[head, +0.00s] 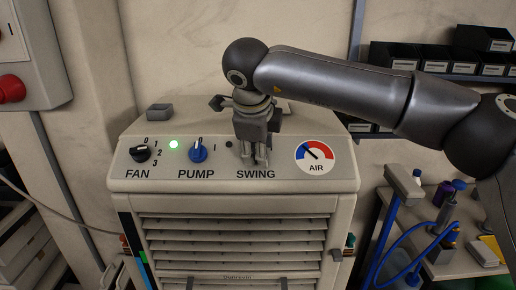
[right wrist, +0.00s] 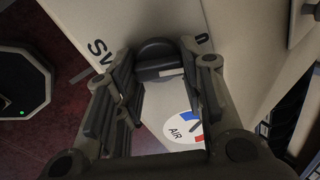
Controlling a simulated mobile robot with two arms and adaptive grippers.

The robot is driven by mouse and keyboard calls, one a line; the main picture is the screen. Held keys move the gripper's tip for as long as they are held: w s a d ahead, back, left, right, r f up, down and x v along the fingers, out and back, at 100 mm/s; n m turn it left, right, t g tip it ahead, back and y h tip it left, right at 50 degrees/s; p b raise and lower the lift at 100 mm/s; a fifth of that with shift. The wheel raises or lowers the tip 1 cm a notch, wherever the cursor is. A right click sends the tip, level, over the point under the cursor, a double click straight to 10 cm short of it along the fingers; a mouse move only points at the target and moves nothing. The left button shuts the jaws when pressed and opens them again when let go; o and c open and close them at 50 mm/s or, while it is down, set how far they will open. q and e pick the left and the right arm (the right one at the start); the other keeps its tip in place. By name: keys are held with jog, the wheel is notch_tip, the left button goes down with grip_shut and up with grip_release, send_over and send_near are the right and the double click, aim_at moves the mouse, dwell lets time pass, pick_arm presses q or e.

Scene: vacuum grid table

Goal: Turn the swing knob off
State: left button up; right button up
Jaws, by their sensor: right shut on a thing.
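The cooler's sloping control panel (head: 282,180) carries the labels FAN, PUMP, SWING and AIR. My right gripper (head: 255,160) reaches down onto the panel just above the word SWING and hides the swing knob in the head view. In the right wrist view the dark, rounded swing knob (right wrist: 157,50) sits between the fingertips of the right gripper, which is shut on it. Its pointer setting cannot be read clearly. A small dark, unlit lamp (head: 229,144) is left of the gripper. My left gripper is not in view.
The black fan knob (head: 141,154) and blue pump knob (head: 198,152) are to the left, with a lit green lamp (head: 174,144) between them. The air gauge (head: 314,157) is close on the right. A tool-laden cart (head: 440,272) stands at right.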

jog(key=shift+n, duration=1.2)
jog(key=o, duration=1)
jog(key=v, duration=1.2)
jog(key=shift+s, duration=0.1)
jog(key=shift+f, duration=0.1)
